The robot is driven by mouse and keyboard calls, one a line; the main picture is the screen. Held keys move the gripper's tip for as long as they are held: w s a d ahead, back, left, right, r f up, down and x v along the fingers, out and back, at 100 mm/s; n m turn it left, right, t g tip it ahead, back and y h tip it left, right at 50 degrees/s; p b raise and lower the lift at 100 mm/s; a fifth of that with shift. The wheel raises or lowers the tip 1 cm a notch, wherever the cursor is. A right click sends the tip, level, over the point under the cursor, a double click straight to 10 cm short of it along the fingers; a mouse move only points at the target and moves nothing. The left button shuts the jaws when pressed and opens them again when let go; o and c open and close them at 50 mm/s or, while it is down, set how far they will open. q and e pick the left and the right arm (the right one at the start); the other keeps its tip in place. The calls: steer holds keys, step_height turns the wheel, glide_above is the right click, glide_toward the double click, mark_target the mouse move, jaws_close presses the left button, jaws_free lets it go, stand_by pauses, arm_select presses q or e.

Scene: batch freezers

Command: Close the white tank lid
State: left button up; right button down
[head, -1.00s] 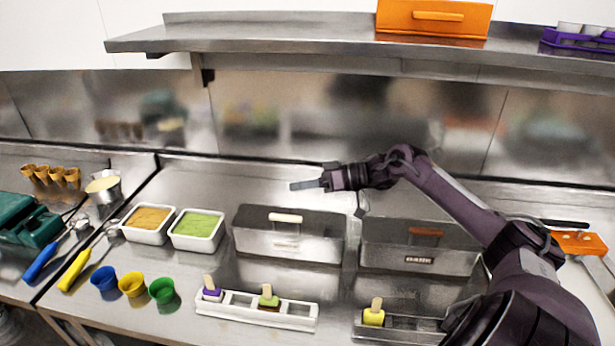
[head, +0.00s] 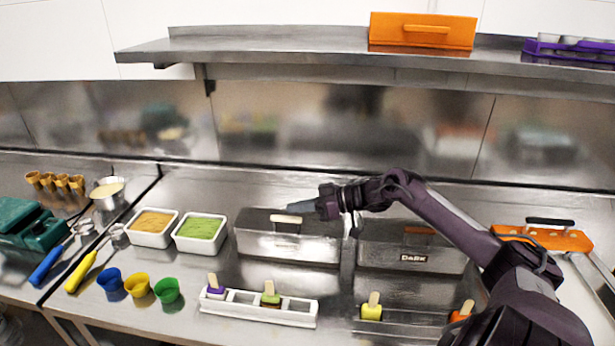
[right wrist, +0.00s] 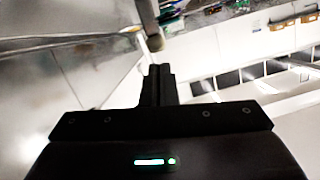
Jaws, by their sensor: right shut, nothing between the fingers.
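The white tank (head: 262,245) is a steel box in the middle of the counter with a cream handle (head: 286,219) at its front upper edge. Its lid looks flat over the box, but I cannot tell whether it is fully down. My right gripper (head: 301,207) is shut and empty, pointing left just above and right of the cream handle; contact is not clear. In the right wrist view the shut fingers (right wrist: 158,78) are near a pale rounded bar, which may be the handle. My left gripper is not in view.
The Dark tank (head: 385,257) stands right of the white tank, under my right forearm. White tubs of orange (head: 153,222) and green (head: 200,229) filling stand left. A white popsicle holder (head: 245,311) lies in front. A steel shelf (head: 300,48) hangs above.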

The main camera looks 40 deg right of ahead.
stand_by(0.3)
steer(key=s+d+r, duration=0.6)
steer(key=s, duration=0.1)
steer(key=shift+s+r+p, duration=0.2)
steer(key=shift+s+p, duration=0.1)
steer(key=shift+p, duration=0.05)
stand_by(0.3)
steer(key=shift+d, duration=0.1)
